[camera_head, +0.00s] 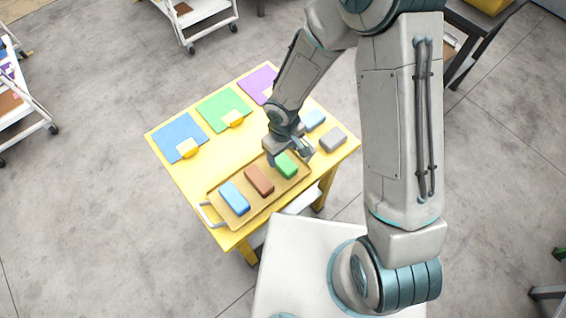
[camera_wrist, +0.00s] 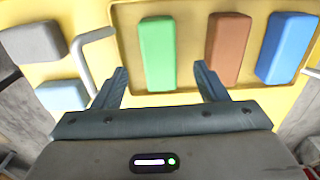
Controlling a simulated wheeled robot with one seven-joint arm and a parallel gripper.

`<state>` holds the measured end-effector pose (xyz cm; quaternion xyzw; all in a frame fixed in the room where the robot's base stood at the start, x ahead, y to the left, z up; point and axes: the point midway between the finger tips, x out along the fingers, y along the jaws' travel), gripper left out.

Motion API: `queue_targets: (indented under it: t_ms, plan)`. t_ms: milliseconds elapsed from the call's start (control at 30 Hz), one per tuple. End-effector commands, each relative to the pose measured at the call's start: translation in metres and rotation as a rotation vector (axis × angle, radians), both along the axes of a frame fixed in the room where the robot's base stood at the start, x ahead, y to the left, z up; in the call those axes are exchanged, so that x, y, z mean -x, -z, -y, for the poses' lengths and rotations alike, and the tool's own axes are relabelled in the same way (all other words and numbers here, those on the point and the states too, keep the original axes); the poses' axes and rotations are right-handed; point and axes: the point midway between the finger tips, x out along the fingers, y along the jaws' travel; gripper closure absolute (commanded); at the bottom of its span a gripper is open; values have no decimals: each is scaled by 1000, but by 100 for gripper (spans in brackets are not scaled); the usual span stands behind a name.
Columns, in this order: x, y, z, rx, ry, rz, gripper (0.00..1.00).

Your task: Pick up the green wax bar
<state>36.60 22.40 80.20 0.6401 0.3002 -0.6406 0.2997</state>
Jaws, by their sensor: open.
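The green wax bar (camera_head: 286,165) lies at the right end of a tan tray (camera_head: 216,190) on the yellow table (camera_head: 168,160). A brown bar (camera_head: 259,181) and a blue bar (camera_head: 234,198) lie beside it in the tray. My gripper (camera_head: 290,153) is over the tray's right end, close to the green bar. In the wrist view, my gripper (camera_wrist: 162,80) is open and empty. The green bar (camera_wrist: 157,55) shows ahead of it, between the lines of the two fingers and nearer the left one. It is not held.
Blue, green and purple mats (camera_head: 224,108) with yellow blocks lie along the table's far side. A light blue block (camera_head: 314,120) and a grey block (camera_head: 333,139) lie right of the tray. A tray handle (camera_wrist: 86,55) stands left of the left finger.

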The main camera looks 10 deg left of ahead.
Motion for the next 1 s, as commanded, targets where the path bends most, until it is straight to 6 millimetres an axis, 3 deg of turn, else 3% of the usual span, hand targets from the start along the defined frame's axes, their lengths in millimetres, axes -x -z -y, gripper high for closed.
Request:
queue_targets:
  t_ms: [267, 600, 933, 1000]
  plan:
    - [0, 17, 0, 2, -1, -1, 34]
    - [-3, 57, -3, 2, -1, -1, 34]
    - [-4, 62, -3, 1, 2, 2, 34]
    - [-4, 62, -3, 1, 2, 2, 53]
